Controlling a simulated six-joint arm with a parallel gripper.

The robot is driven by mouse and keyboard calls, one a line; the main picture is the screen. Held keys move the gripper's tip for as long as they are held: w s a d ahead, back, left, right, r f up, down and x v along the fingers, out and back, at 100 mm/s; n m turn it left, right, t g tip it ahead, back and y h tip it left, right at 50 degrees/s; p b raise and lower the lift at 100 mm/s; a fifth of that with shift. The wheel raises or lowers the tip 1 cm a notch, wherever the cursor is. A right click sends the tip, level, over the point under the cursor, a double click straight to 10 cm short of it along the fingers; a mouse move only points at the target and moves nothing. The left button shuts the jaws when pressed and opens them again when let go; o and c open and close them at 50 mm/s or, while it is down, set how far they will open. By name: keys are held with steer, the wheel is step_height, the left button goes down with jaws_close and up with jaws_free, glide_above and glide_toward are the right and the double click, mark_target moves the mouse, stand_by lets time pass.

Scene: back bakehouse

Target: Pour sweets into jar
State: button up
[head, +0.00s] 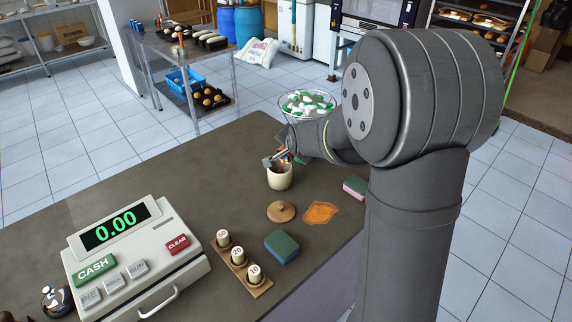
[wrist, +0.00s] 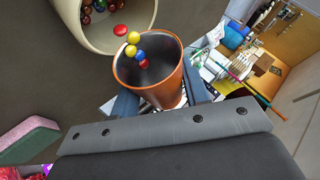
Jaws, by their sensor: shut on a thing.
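My gripper (wrist: 150,92) is shut on a copper-orange cup (wrist: 174,88), dark inside. The cup is tilted, and in the wrist view its mouth is turned toward a cream jar (wrist: 72,28). Several red, yellow and blue sweets (wrist: 133,38) show at the cup's mouth and in the gap before the jar. More sweets (wrist: 97,8) lie inside the jar. In the head view the jar (head: 280,178) stands upright on the counter, with my gripper (head: 284,158) and coloured sweets just above its rim. The cup is mostly hidden there. A round wooden lid (head: 281,211) lies in front of the jar.
A cash register (head: 135,250) and numbered weights (head: 238,256) stand at front left. A green-blue sponge (head: 282,246), an orange cloth (head: 320,212) and a pink sponge (head: 354,187) lie nearby. A glass bowl of green-and-white pieces (head: 307,103) shows behind my arm. The counter left of the jar is clear.

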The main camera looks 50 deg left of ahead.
steer(key=shift+w+d+f+m+g+h, duration=0.1)
steer(key=shift+w+f+m+g+h, duration=0.2)
steer(key=shift+g, duration=0.1)
steer(key=shift+w, duration=0.1)
